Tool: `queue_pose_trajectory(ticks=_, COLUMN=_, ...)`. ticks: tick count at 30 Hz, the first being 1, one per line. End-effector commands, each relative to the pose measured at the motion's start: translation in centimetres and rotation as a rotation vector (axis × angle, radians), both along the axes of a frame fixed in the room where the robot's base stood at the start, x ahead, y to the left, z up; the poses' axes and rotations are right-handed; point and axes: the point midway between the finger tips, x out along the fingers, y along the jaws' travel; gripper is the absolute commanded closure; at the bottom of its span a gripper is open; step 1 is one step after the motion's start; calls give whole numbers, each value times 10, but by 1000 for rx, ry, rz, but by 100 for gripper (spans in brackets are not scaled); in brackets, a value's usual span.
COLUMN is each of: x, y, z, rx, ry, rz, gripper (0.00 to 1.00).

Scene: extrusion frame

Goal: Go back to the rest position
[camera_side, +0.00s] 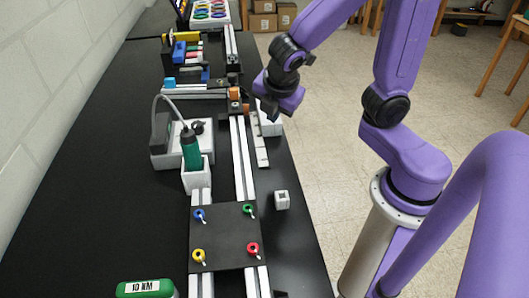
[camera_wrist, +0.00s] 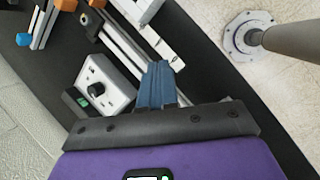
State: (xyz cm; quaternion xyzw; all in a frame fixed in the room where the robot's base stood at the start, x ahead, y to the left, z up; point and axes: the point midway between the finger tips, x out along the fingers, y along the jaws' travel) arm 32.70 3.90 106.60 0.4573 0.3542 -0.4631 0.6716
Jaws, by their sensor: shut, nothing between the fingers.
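My gripper (camera_wrist: 160,78) shows in the wrist view as blue fingers pressed together, with nothing between them. In the side view my purple wrist is in the air near the right edge of the black table, above the extrusion rails (camera_side: 242,160). The fingertips are hard to make out there. The rails run along the table, with an orange bracket (camera_side: 235,94) at a joint. A black plate (camera_side: 225,238) with blue, green, yellow and red ring-shaped pieces lies across the rails at the near end.
A green-handled tool (camera_side: 191,150) stands in a white holder (camera_side: 196,178) beside a grey control box (camera_side: 160,138). A white cube (camera_side: 281,200) sits right of the rails. A green "10 NM" tool (camera_side: 146,289) lies at the near edge. The table's left side (camera_side: 85,200) is clear.

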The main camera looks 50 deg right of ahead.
Motion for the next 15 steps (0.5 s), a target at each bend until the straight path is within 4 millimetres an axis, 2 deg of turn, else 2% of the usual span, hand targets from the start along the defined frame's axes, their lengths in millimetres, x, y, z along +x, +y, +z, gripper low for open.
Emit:
queue_pose_trajectory(ticks=1, x=-15, y=1, z=0, rx=52, ry=9, rz=-50, gripper=100)
queue_pose_trajectory(ticks=9, x=-99, y=9, z=1, rx=296, ry=110, rz=-348, gripper=100)
queue_pose_trajectory(ticks=15, x=-146, y=13, z=4, rx=397, ry=194, rz=-509, gripper=100)
